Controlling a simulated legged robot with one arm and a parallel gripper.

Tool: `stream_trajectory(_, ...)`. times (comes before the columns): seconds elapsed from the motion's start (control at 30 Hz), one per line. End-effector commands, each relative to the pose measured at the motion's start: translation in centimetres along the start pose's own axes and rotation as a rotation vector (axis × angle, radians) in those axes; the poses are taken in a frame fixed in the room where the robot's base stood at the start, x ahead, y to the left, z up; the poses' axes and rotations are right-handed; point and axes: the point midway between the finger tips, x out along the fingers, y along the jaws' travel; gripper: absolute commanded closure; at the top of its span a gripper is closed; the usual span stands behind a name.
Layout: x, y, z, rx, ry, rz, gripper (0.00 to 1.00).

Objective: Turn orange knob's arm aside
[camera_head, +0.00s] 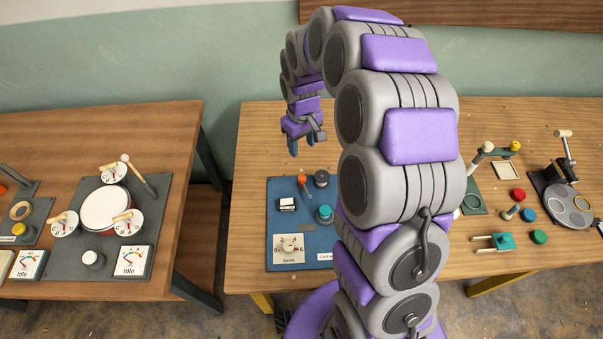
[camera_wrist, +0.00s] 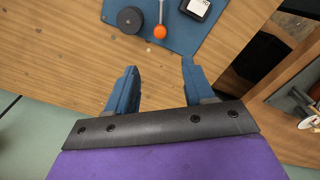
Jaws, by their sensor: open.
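The orange knob (camera_head: 302,177) is a small ball on a thin light arm, on the blue board (camera_head: 276,228) on the right-hand table. In the wrist view the orange knob (camera_wrist: 160,32) is near the top centre, with its thin arm (camera_wrist: 161,10) running up out of the picture. My gripper (camera_head: 302,144) is above the far part of the table, beyond the board. In the wrist view my gripper (camera_wrist: 158,72) has its two blue fingers spread, with nothing between them. The knob lies ahead of the fingertips, apart from them.
A dark round cylinder (camera_head: 321,178) stands right beside the knob. A black-and-white box (camera_head: 287,204), a teal knob (camera_head: 324,213) and a dial panel (camera_head: 289,248) are also on the board. Bare wood lies behind the board. A gap separates the left table (camera_head: 170,130).

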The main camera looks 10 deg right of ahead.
Motion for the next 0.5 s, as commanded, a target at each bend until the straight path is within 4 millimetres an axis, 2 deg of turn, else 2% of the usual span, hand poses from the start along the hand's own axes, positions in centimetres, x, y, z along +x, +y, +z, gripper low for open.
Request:
stream_trajectory(0.1, 2.7, 0.0, 0.1, 0.0, -0.005, -0.002, 0.47)
stream_trajectory(0.5, 10.6, 0.0, 0.1, 0.0, -0.003, -0.001, 0.47)
